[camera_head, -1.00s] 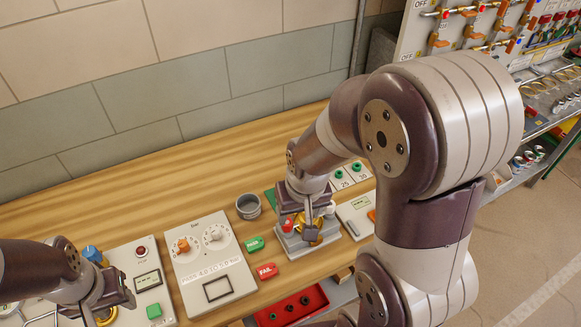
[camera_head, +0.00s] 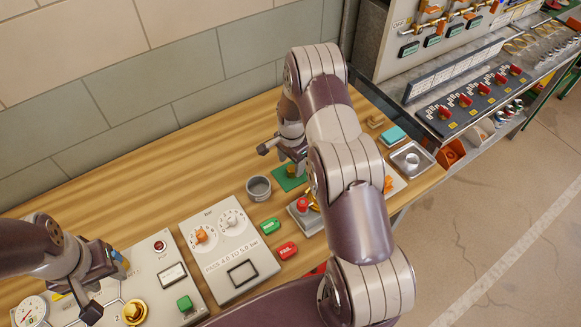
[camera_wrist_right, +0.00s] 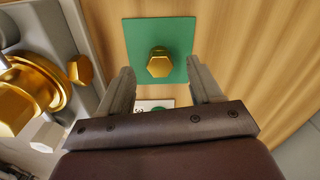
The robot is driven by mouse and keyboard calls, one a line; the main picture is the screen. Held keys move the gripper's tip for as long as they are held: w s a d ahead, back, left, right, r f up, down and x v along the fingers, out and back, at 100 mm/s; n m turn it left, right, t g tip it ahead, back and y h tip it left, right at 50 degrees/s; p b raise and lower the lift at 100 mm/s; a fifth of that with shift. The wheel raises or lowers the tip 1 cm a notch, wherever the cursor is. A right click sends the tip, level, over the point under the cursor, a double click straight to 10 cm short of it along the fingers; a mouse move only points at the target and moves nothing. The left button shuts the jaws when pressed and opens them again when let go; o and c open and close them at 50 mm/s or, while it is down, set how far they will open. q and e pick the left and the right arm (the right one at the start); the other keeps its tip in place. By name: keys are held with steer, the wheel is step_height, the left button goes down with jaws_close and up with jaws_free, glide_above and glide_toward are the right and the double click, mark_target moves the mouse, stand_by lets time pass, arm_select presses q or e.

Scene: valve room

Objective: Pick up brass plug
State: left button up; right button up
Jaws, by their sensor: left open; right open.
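The brass plug (camera_wrist_right: 160,63) has a hexagonal head and stands on a green square mat (camera_wrist_right: 132,32) in the right wrist view. In the head view the plug (camera_head: 291,171) shows small on the green mat (camera_head: 284,184), partly covered by my right gripper. My right gripper (camera_wrist_right: 160,88) is open and empty. Its two fingers point toward the mat, one to each side of the plug in the picture, and I see no contact. My left gripper (camera_head: 104,290) is open over the panel at the left, away from the plug.
A brass fitting (camera_wrist_right: 30,85) on a grey device stands close beside my right gripper. A grey cup (camera_head: 258,188), a green PASS block (camera_head: 270,226) and a red FAIL block (camera_head: 287,250) lie nearby. The wooden bench (camera_head: 150,190) is clear toward the wall.

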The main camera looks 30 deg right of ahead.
mark_target(292, 168)
step_height(292, 168, down, 3)
steer(key=shift+s+d+f+p, duration=0.1)
steer(key=shift+d+p, duration=0.05)
steer(key=shift+p, duration=0.35)
steer(key=shift+f, duration=0.15)
jaws_close()
